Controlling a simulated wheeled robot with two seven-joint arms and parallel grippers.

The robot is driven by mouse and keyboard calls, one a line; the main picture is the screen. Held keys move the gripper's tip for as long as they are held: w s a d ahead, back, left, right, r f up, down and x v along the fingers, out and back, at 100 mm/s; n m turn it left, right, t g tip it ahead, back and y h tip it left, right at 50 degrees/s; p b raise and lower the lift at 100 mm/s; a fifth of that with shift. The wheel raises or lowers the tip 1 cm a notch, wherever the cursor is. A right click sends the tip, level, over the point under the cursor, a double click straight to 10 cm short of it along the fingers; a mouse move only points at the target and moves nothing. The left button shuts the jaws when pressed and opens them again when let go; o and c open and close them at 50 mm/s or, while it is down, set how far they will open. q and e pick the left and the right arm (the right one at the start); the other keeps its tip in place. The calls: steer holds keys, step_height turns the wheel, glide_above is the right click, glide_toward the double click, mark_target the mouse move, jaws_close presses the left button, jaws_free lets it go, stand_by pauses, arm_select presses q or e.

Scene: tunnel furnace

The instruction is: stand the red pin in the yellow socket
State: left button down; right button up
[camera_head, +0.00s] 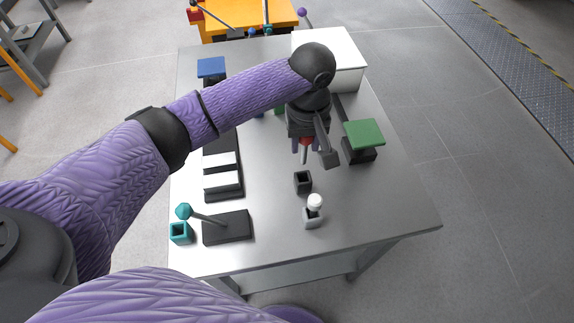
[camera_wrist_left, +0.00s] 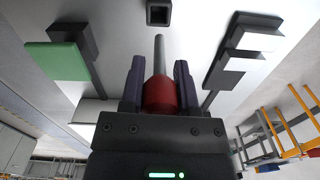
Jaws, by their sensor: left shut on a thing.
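The red pin (camera_head: 306,141) has a red head and a thin grey shaft. My left gripper (camera_head: 303,148) is shut on its red head, above the metal table, with the shaft pointing down. The left wrist view shows the red head (camera_wrist_left: 160,95) between the two fingers of the gripper (camera_wrist_left: 158,85), with the shaft sticking out past them. A dark square socket (camera_head: 303,182) stands on the table just nearer than the pin; it also shows in the wrist view (camera_wrist_left: 158,13), apart from the shaft tip. I see no yellow socket in either view. My right gripper is not in view.
A light grey socket (camera_head: 312,219) holds a white-topped piece. A teal socket (camera_head: 180,234) and a dark base with a teal-knobbed lever (camera_head: 227,228) stand front left. A green pad (camera_head: 364,134) is right, a white box (camera_head: 345,60) behind. The front right tabletop is clear.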

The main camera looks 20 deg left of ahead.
mark_target(304, 171)
arm_select(q)
step_height(304, 171, down, 9)
steer(key=b, duration=0.4)
steer(key=shift+s+d+f, duration=0.1)
steer(key=shift+d, duration=0.05)
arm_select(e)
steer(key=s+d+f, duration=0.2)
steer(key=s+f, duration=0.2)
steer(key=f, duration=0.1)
arm_select(q)
steer(key=shift+r, duration=0.2)
steer(key=c, duration=0.8)
jaws_free()
steer(key=shift+f, duration=0.1)
steer(key=o, duration=0.5)
steer(key=shift+c, duration=0.2)
step_height(304, 171, up, 12)
steer(key=p, duration=0.6)
steer(key=shift+f, duration=0.2)
steer(key=shift+r, duration=0.35)
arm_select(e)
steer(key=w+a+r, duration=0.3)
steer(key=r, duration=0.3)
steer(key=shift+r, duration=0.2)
